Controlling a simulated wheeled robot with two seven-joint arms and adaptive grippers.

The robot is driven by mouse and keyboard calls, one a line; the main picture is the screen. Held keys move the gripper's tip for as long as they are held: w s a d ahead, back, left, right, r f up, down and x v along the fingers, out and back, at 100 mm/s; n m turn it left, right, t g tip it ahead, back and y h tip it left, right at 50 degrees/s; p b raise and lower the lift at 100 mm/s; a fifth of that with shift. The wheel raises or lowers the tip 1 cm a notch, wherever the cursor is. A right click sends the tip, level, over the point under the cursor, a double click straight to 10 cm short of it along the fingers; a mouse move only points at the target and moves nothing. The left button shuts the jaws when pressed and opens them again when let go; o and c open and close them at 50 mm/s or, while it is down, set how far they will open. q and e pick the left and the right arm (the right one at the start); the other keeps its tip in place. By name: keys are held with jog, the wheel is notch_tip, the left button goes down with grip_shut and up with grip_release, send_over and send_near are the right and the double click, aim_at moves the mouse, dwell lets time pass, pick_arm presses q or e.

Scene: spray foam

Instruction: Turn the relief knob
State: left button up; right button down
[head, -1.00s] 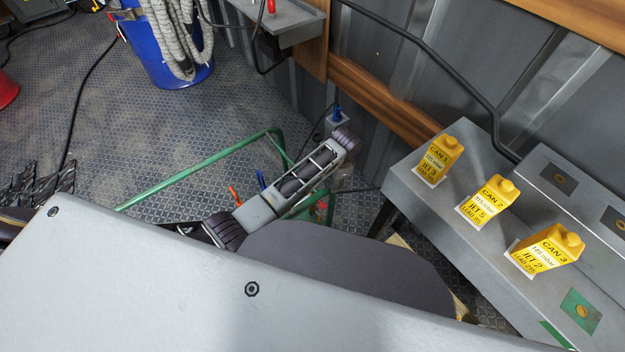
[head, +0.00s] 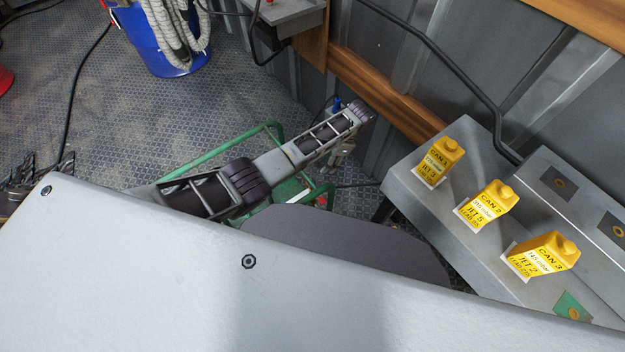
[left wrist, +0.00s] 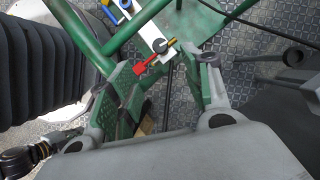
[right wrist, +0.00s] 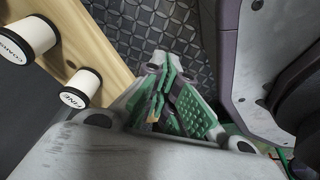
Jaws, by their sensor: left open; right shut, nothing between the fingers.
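In the left wrist view, a dark round knob (left wrist: 159,45) sits on a pale plate (left wrist: 148,28) on a green frame. I cannot tell whether it is the relief knob. A red lever (left wrist: 146,64) is beside it. My left gripper (left wrist: 168,62) is open, its fingers on either side of the line of sight to the lever and knob. They hold nothing, and I see no contact. In the head view my left arm reaches over the green frame (head: 205,157), hiding part of it. My right gripper (right wrist: 166,82) is shut and empty in the right wrist view.
A blue bucket with hoses (head: 165,55) stands at the back left. A wooden board with white spools (right wrist: 82,85) is near my right gripper.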

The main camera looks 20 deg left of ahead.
pick_arm(q)
jog(key=shift+f, duration=0.1)
jog(key=shift+b+x, duration=1.3)
jog(key=shift+x, duration=4.3)
jog(key=shift+b+x, duration=0.35)
jog(key=shift+x, duration=0.9)
pick_arm(e)
jog(key=w+a+r, duration=0.4)
jog(key=r, duration=0.3)
jog(key=shift+w+g, duration=0.3)
jog(key=shift+w, duration=0.05)
jog(key=shift+a+r, duration=0.1)
pick_arm(q)
jog(key=c, duration=1)
